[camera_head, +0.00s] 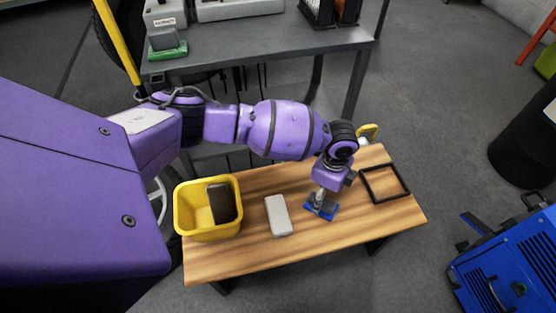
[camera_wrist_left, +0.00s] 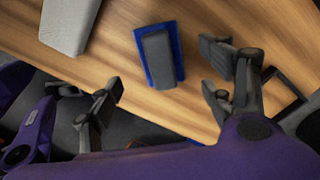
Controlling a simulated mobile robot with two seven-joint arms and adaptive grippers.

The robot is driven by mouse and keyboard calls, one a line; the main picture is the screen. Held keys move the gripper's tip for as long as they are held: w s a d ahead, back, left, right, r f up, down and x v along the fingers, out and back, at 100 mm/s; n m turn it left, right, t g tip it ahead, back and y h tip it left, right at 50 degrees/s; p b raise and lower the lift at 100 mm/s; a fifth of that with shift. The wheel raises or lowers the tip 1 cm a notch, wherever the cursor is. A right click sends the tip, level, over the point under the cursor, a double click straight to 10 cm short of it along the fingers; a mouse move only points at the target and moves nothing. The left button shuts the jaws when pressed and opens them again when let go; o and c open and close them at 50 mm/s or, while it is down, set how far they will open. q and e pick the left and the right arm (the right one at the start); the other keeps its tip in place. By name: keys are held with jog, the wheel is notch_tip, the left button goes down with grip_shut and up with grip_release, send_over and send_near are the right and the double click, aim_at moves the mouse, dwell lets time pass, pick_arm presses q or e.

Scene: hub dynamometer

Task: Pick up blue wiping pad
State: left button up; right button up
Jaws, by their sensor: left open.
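The blue wiping pad (camera_head: 319,212) lies flat on the wooden table, right of a pale grey block. In the left wrist view the pad (camera_wrist_left: 158,58) shows a dark grey block-like grip on top and a blue rim around it. My left gripper (camera_head: 323,194) points down over the pad and partly hides it in the head view. In the wrist view its two fingers (camera_wrist_left: 161,88) are spread wide with nothing between them, and the pad appears farther up, between their sides. I cannot tell the exact height above the pad. My right gripper is not in view.
The pale grey block (camera_head: 278,216) lies left of the pad. A yellow bin (camera_head: 207,232) holding a dark block (camera_head: 221,202) stands at the table's left end. A black square frame (camera_head: 385,198) lies at the right. A grey bench (camera_head: 260,42) stands behind.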

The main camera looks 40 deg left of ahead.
aim_at(324, 200)
pick_arm(q)
jog(key=shift+w+f, duration=0.1)
jog(key=shift+f, duration=0.75)
notch_tip(324, 200, down, 4)
jog(key=shift+d+r+b, duration=0.1)
jog(key=shift+r+b, duration=0.1)
jog(key=shift+b, duration=0.7)
jog(key=shift+w+f, duration=0.1)
jog(key=shift+f, duration=0.3)
jog(key=shift+c, duration=0.6)
jog(key=c, duration=1.2)
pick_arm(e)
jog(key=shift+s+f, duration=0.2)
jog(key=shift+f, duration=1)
pick_arm(q)
jog(key=shift+r, duration=0.1)
